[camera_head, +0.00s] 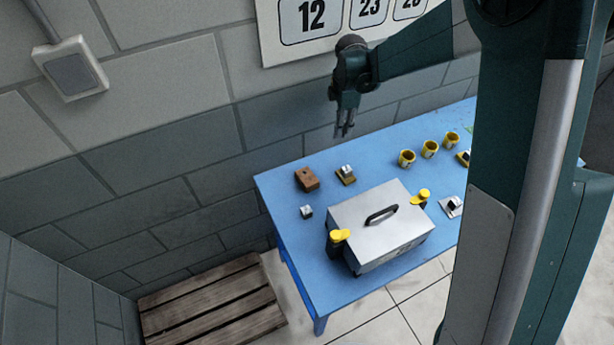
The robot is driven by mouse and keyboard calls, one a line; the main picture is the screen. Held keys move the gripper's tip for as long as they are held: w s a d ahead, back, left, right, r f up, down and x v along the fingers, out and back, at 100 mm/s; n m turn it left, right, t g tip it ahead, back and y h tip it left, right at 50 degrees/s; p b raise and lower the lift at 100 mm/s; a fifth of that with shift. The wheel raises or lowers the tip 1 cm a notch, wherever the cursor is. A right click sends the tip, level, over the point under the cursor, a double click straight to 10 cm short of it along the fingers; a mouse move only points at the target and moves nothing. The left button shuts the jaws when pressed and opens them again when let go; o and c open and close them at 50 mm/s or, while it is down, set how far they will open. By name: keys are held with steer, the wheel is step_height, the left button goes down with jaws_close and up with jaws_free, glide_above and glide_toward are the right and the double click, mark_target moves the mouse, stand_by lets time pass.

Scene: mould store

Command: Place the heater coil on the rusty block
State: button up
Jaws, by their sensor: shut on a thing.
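The rusty block (307,179) is a small brown block near the left back corner of the blue table. My gripper (344,133) hangs pointing down, above and beyond the block and slightly to its right in the picture. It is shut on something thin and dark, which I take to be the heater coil. The coil is too small and too dark against the fingers to make out its shape. Nothing shows on top of the rusty block apart from a small dark spot.
The blue table (285,222) holds a silver case (400,215) with yellow-topped dark posts. A yellow-based metal piece (346,174), a small metal cube (306,211), several yellow cups (407,157) and a metal fitting (451,206) stand around. A wooden pallet (212,306) lies on the floor.

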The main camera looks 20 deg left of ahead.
steer(key=r+n, duration=0.1)
steer(key=n, duration=0.1)
glide_above(307, 176)
steer(key=shift+d+f, duration=0.1)
steer(key=shift+f, duration=3.05)
steer(key=shift+f+b, duration=0.4)
steer(key=shift+f, duration=1.45)
steer(key=shift+f, duration=0.2)
steer(key=o, duration=0.9)
steer(key=shift+r, duration=0.2)
